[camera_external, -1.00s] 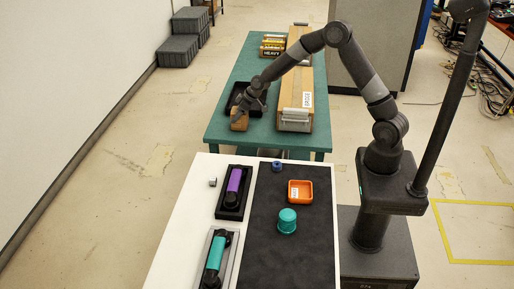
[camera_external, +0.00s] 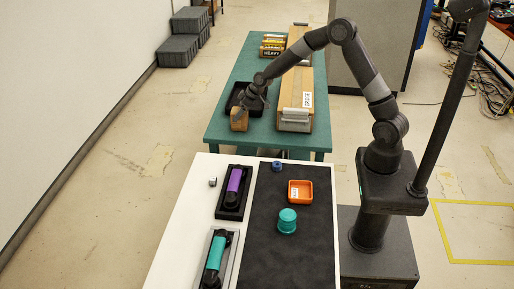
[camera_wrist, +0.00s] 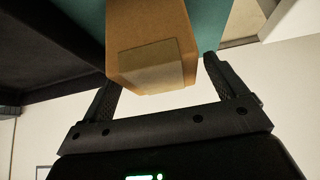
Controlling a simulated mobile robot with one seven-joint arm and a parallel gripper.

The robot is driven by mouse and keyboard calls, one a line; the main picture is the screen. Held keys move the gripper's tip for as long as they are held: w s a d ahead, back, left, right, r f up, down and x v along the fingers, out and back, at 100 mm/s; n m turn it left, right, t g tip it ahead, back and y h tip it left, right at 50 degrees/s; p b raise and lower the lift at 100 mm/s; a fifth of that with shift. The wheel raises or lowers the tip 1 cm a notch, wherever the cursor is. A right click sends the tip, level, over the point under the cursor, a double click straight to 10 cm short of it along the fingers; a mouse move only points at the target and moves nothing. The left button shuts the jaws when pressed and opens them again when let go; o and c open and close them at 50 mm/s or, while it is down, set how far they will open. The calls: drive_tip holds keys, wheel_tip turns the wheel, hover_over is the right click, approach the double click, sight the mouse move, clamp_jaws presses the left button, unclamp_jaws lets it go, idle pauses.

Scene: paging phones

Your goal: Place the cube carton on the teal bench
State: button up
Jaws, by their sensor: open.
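The cube carton (camera_external: 239,121), a brown box, sits on the teal bench (camera_external: 262,139) near its front left corner. My gripper (camera_external: 241,109) is open just above and behind it. In the wrist view the carton (camera_wrist: 150,30) with its paler tape patch lies ahead of the open fingers (camera_wrist: 161,70), one to each side. A gap shows between the carton and the palm; whether a finger still touches it cannot be told. Teal bench top (camera_wrist: 215,22) shows beside the carton.
A black tray (camera_external: 233,98) lies right behind the carton. A long cardboard box (camera_external: 296,98) stands to its right, with yellow items (camera_external: 272,47) at the back. The white table (camera_external: 190,215) in front holds an orange tray (camera_external: 300,198) and a teal cup (camera_external: 287,221).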

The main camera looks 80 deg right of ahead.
drive_tip(key=v, duration=1)
drive_tip(key=s+a+r, duration=1.2)
drive_tip(key=s+a, duration=0.2)
drive_tip(key=a, duration=0.1)
drive_tip(key=s+a+r, duration=0.1)
drive_tip(key=s+a, duration=0.2)
drive_tip(key=s, duration=0.7)
drive_tip(key=s+a+r+g, duration=0.1)
drive_tip(key=s+a, duration=0.2)
drive_tip(key=s, duration=0.7)
drive_tip(key=shift+s, duration=0.4)
